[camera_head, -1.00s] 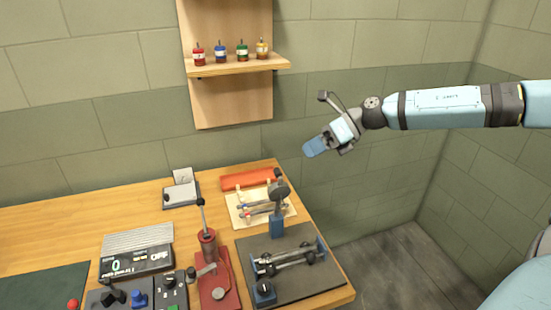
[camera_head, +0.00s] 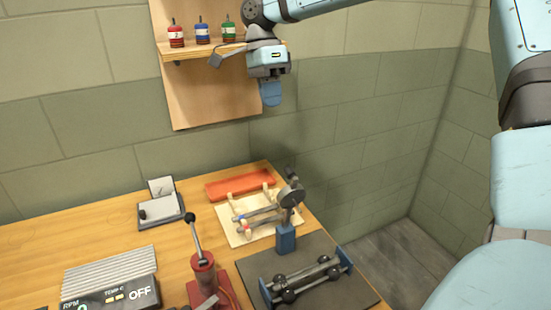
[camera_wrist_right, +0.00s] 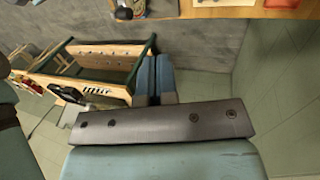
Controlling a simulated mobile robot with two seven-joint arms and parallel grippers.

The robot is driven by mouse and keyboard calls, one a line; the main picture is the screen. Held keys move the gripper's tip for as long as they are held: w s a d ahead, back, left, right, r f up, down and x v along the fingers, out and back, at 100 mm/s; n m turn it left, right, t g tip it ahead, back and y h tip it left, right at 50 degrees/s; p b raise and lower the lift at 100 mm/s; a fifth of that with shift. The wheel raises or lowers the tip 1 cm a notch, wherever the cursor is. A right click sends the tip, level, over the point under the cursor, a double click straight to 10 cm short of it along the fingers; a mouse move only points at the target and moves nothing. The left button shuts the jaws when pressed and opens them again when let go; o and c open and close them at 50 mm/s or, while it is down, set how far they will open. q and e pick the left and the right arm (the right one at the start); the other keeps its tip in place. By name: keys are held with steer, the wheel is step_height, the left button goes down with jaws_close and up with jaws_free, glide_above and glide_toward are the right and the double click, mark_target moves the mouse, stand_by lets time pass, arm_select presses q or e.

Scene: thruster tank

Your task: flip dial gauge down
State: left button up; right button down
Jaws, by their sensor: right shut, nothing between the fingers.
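The dial gauge (camera_head: 291,194) has a dark round head on a blue post (camera_head: 286,238). It stands at the back edge of a dark grey plate (camera_head: 358,283) on the right part of the wooden bench. Its head is up at the top of the post; its dial face cannot be made out. My right gripper (camera_head: 271,94) hangs high above and behind the gauge, beside the shelf, with blue fingers pointing down. The fingers are together and empty, as the right wrist view (camera_wrist_right: 155,76) also shows. My left gripper is out of view.
A shaft on a stand (camera_head: 302,280) lies in front of the gauge. A red-based lever press (camera_head: 203,268) stands to its left. A wooden rack (camera_head: 245,215) and orange tray (camera_head: 240,184) lie behind. The shelf (camera_head: 195,50) carries small bottles. Open floor lies right of the bench.

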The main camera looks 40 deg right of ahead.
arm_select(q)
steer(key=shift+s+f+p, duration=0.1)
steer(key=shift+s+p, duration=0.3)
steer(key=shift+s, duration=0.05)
arm_select(e)
steer(key=s+a+f, duration=0.2)
steer(key=s+f, duration=0.4)
steer(key=f, duration=0.4)
steer(key=shift+s+f, duration=0.25)
steer(key=shift+f, duration=0.05)
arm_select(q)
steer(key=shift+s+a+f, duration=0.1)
